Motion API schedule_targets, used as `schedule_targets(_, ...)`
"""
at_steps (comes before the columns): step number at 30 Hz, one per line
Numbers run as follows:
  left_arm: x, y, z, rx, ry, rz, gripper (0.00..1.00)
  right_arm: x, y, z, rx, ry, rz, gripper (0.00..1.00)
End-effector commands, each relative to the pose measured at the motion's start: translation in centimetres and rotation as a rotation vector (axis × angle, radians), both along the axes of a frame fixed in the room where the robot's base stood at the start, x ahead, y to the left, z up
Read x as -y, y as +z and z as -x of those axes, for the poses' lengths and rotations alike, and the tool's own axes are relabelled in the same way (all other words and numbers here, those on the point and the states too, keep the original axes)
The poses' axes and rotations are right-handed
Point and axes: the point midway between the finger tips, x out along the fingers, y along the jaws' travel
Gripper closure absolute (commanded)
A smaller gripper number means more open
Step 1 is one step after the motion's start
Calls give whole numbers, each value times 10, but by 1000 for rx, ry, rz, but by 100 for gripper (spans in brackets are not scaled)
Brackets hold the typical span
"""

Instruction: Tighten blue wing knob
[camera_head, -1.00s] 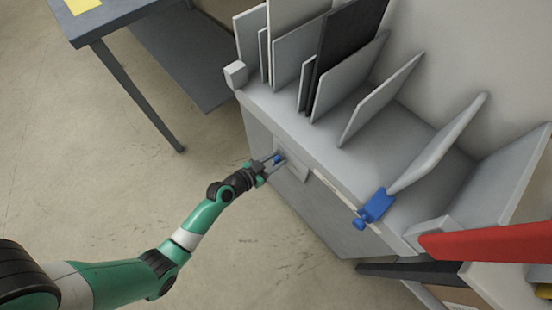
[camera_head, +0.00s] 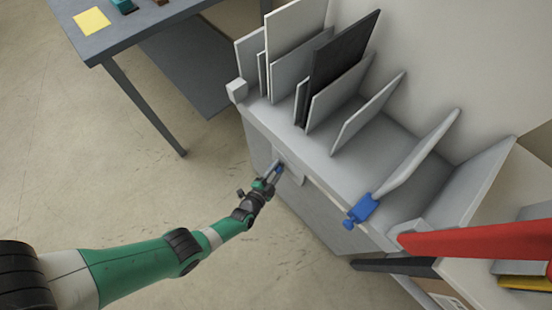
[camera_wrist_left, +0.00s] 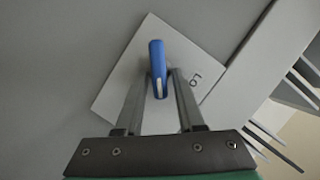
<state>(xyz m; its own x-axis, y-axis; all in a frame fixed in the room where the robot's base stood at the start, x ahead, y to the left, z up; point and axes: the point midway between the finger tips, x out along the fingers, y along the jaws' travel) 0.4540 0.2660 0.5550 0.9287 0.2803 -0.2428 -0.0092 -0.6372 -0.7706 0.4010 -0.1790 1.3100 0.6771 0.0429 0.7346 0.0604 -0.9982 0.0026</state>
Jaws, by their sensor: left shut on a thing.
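The blue wing knob (camera_wrist_left: 157,68) sits on a light square plate (camera_wrist_left: 115,88) on the front of the grey rack cabinet. It also shows small in the head view (camera_head: 279,168). My left gripper (camera_head: 274,172) has its two fingers on either side of the knob and is shut on it; in the left wrist view the fingers (camera_wrist_left: 160,90) flank the blue wing. Part of a marking shows on the plate beside the right finger. My right gripper is not in view.
The cabinet (camera_head: 300,205) holds several upright panels. A blue clamp-like piece (camera_head: 361,209) sits on its front edge. A red bar (camera_head: 480,240) crosses at the right. A grey table (camera_head: 130,30) with a yellow sheet (camera_head: 91,21) stands upper left. The floor between is clear.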

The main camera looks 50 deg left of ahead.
Motion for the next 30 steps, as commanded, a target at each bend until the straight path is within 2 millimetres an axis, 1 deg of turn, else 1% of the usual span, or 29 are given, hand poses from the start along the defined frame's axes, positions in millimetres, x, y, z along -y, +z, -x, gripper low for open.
schedule_targets(1, 1, -4, -1, 0, -2, -40, 100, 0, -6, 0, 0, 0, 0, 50)
schedule_targets(3, 2, -6, -1, 1, -2, -107, 100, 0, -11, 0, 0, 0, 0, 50)
schedule_targets(12, 3, -12, 0, 3, -1, -384, 100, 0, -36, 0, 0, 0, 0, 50)
schedule_targets(18, 4, -14, 0, 3, -2, -534, 100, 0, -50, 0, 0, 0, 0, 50)
schedule_targets(24, 3, -15, 0, 2, -2, -637, 100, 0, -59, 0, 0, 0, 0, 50)
schedule_targets(30, 4, -15, 1, 1, -3, -689, 100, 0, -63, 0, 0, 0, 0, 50)
